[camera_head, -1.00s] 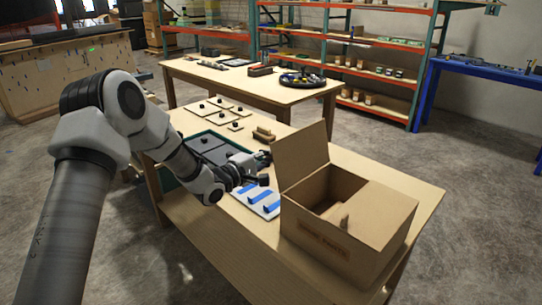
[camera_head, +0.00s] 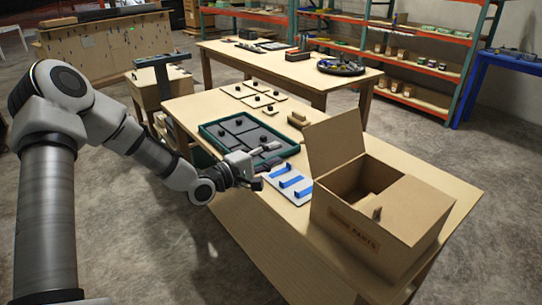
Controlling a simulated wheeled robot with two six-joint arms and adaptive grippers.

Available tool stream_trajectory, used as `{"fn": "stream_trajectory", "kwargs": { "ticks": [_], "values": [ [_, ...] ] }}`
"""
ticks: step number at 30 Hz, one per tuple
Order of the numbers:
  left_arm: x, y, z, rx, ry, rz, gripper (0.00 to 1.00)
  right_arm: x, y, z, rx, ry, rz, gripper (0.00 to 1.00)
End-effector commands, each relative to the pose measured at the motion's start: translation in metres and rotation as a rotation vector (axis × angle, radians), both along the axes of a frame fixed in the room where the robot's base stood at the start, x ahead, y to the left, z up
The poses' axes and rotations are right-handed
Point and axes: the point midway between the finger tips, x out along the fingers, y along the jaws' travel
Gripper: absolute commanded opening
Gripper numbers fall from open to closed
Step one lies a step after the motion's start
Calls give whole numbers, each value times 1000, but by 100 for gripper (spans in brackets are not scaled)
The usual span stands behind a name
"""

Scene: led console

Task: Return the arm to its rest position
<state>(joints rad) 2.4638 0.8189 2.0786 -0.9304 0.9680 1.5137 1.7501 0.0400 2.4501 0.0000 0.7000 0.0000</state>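My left arm comes in from the left, and my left gripper (camera_head: 259,167) is over the near-left edge of the wooden table (camera_head: 246,220). It is beside the green-rimmed tray (camera_head: 208,137) and just left of the white board with blue strips (camera_head: 289,184). The fingers look spread with nothing seen between them, though they are small in the picture. My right gripper is not in view.
An open cardboard box (camera_head: 376,231) with its flap up stands on the right of the table. Flat tiles with black knobs (camera_head: 257,101) and a small wooden block (camera_head: 298,119) lie farther back. A second table (camera_head: 290,84) and shelves stand behind.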

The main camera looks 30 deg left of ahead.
Motion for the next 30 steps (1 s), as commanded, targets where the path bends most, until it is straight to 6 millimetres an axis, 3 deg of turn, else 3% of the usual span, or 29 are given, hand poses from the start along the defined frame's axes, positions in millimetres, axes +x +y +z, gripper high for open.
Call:
{"fn": "stream_trajectory", "kwargs": {
  "ticks": [17,20,23,26,30],
  "values": [
    [-7,2,0,1,-1,-2,33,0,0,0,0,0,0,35],
    [-8,1,-11,2,20,-3,33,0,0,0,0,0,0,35],
    [-12,-16,-51,47,103,-43,33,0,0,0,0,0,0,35],
    [-31,-55,-117,111,257,-124,33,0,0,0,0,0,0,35],
    [-88,-106,-221,234,536,-208,33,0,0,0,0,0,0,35]
  ]
}}
